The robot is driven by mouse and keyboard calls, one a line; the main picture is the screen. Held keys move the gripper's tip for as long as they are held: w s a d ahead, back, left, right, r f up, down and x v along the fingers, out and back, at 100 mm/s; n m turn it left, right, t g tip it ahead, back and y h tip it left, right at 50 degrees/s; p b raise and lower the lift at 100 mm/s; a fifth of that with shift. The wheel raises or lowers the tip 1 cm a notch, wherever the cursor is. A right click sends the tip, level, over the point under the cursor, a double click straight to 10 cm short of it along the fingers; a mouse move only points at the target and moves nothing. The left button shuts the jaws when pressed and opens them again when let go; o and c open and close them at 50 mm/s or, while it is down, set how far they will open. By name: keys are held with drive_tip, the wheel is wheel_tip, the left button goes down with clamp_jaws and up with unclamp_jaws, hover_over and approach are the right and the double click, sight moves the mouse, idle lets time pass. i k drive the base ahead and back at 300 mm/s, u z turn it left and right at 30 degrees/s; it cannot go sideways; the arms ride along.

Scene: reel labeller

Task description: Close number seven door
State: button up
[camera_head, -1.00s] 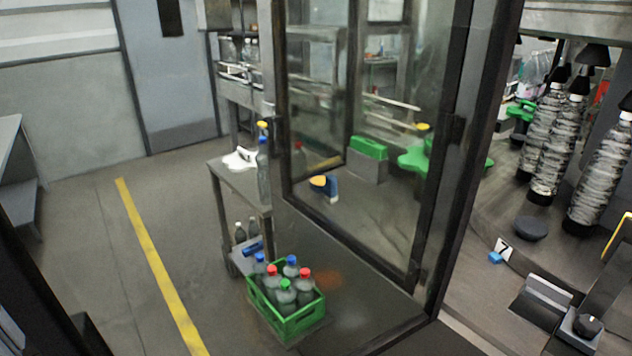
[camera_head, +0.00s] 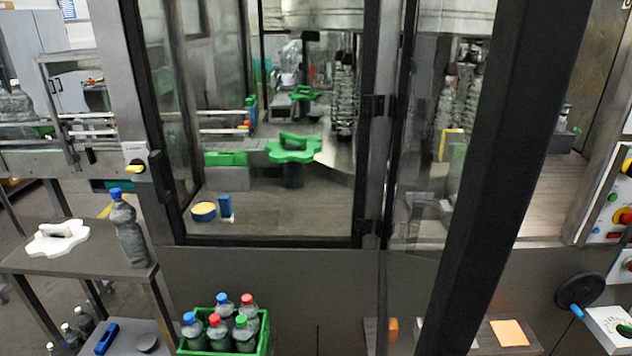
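A glass door with a dark frame (camera_head: 508,170) stands swung out toward me, right of centre. Its hinges are at its left side, and its thick free edge slants across the view close to me. Right of that edge, the machine opening (camera_head: 550,195) shows uncovered. A second dark-framed glass door (camera_head: 365,60) to the left appears flush with the machine front. No number seven is readable on either door now. My gripper is not in view.
A green crate (camera_head: 263,335) of capped bottles stands low in front. A side table (camera_head: 85,262) holds a bottle (camera_head: 127,230) and a white part (camera_head: 58,238). A black handwheel (camera_head: 580,290) and control panel (camera_head: 612,205) are at right.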

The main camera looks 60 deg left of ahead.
sight(535, 46)
drive_tip(key=z, duration=0.1)
drive_tip(key=k, duration=0.95)
drive_tip(key=u, duration=1.5)
drive_tip(key=i, duration=0.5)
drive_tip(key=z, duration=0.05)
